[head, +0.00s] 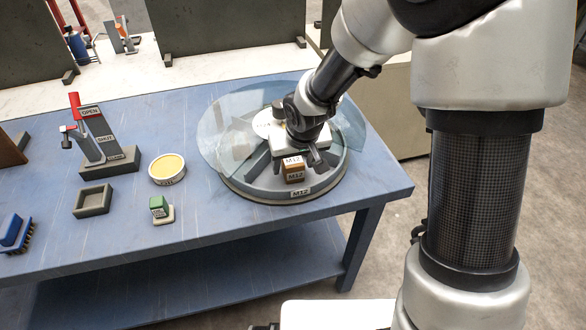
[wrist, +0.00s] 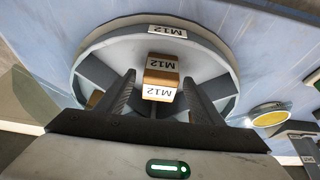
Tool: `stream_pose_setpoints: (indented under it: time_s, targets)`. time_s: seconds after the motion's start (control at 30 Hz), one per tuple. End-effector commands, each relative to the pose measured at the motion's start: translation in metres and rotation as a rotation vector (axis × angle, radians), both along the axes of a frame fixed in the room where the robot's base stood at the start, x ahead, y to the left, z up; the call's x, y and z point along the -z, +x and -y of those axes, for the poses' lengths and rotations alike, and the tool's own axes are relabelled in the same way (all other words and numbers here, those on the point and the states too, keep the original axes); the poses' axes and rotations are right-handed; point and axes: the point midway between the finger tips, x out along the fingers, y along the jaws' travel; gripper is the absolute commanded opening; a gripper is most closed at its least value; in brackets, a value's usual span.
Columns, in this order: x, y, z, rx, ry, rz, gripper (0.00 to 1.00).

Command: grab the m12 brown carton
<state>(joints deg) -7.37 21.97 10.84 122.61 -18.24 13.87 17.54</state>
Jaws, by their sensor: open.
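The brown M12 carton (head: 294,174) is a small box with white M12 labels on its top and side. It stands upright in a front compartment of the round grey divided turntable (head: 240,187), behind a rim label that also reads M12. In the wrist view the carton (wrist: 161,77) lies between and slightly beyond the fingertips. My gripper (head: 301,160) is open and empty, reaching down just behind and above the carton. Its two fingers (wrist: 158,84) show on either side of the carton, apart from it as far as I can tell.
A clear cover (head: 222,125) surrounds part of the turntable, and grey dividers flank the compartment. Left on the blue table (head: 130,225) are a red-handled lever clamp (head: 98,140), a yellow-topped round tin (head: 167,169), a grey square tray (head: 93,199), a green block (head: 159,208) and a blue brush (head: 13,233).

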Motion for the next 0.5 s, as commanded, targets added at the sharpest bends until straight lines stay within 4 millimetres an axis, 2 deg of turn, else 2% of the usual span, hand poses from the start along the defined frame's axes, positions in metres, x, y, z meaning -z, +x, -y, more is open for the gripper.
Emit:
stream_pose_setpoints:
  time_s: [0.1, 0.4, 0.5]
  targets:
    - [0.0155, 0.005, -0.002, 0.001, 0.001, -0.002, 0.61]
    - [0.0185, 0.0077, -0.0022, 0.0, 0.0, 0.0, 0.61]
    - [0.0184, 0.0075, -0.0022, 0.001, 0.0, 0.0, 0.46]
